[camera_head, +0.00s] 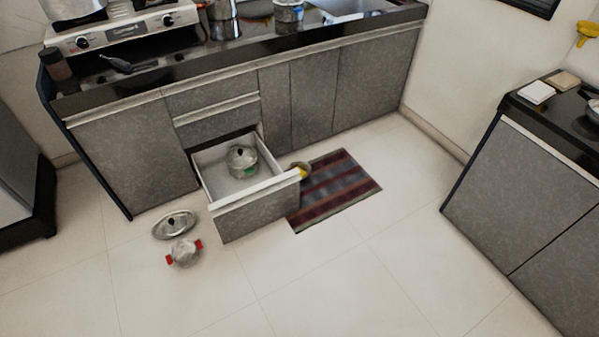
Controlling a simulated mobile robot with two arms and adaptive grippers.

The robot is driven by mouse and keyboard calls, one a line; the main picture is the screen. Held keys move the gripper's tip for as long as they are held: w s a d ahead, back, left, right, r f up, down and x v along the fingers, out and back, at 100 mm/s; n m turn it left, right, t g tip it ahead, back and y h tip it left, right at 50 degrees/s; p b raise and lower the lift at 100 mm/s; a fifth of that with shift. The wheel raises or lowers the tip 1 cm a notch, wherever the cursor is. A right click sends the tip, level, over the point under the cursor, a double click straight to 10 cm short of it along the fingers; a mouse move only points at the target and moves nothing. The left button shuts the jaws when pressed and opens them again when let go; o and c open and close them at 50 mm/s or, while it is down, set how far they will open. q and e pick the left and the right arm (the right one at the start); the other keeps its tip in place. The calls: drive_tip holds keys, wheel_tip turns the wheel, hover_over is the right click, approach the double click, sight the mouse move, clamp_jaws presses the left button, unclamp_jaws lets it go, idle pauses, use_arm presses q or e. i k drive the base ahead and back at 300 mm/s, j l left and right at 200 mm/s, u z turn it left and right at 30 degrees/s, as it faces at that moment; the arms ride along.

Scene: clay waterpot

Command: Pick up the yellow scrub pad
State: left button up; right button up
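A small yellow item (303,173) shows at the right front corner of the open drawer, beside a round brownish thing. It is too small to tell whether it is the scrub pad. A flat tan pad-like block (563,80) lies on the right counter, behind a white one (536,92); I cannot tell whether either is a scrub pad. Another yellow object (585,34) is at the wall at top right. Neither of my grippers is in view.
The drawer (258,206) stands open with a lidded pot (241,160) inside. A striped mat (335,188) lies right of it. A metal lid (174,224) and a red-handled pot (184,253) are on the floor. The front floor is clear towards the right counter (515,125).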

sight(302, 174)
drive_tip(key=i+l+u, duration=0.15)
drive_tip(key=i+l, duration=0.4)
drive_tip(key=i, duration=0.2)
drive_tip(key=i+l+u, duration=0.15)
drive_tip(key=i+l, duration=0.5)
drive_tip(key=i, duration=0.05)
